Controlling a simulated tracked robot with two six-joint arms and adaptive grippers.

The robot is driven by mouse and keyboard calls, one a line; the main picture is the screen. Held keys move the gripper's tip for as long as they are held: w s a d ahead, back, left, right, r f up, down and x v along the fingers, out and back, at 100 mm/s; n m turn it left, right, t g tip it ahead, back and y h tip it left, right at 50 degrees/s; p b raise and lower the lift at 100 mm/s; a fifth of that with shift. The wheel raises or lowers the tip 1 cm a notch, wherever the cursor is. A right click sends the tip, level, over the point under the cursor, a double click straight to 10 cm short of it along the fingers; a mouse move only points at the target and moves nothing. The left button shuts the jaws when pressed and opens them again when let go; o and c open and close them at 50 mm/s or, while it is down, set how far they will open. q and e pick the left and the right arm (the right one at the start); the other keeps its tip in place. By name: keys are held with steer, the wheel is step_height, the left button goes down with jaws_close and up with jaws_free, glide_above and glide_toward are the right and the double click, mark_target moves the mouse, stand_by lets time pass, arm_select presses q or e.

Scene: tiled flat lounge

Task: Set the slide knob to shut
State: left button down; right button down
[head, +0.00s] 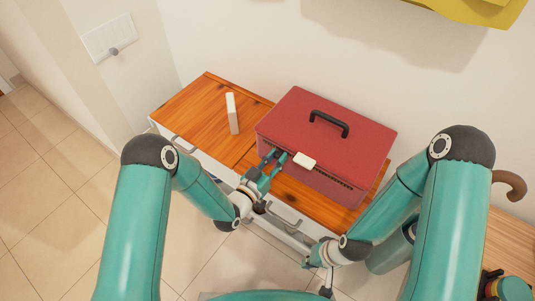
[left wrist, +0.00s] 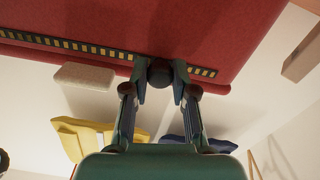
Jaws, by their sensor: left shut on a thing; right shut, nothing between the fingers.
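The red box (head: 325,130) with a black handle stands on the wooden top of a cabinet. A dark strip with yellow marks (left wrist: 60,43) runs along its front, partly hidden by my left gripper. The round dark slide knob (left wrist: 160,72) sits on this strip in the left wrist view, between the fingertips of my left gripper (left wrist: 160,88). That gripper, also in the head view (head: 273,160), is shut on the knob. A pale block-like piece (head: 304,160) juts from the box front beside it. My right gripper (head: 318,267) is shut and empty, low in front of the cabinet.
A slim white upright block (head: 232,113) stands on the wooden top (head: 195,107), left of the box. A white wall plate with a grey knob (head: 107,38) is at the upper left. A yellow object (head: 470,10) is at the upper right. Tiled floor at the left is clear.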

arm_select(q)
steer(key=c, duration=0.9)
jaws_free()
steer(key=v, duration=1.2)
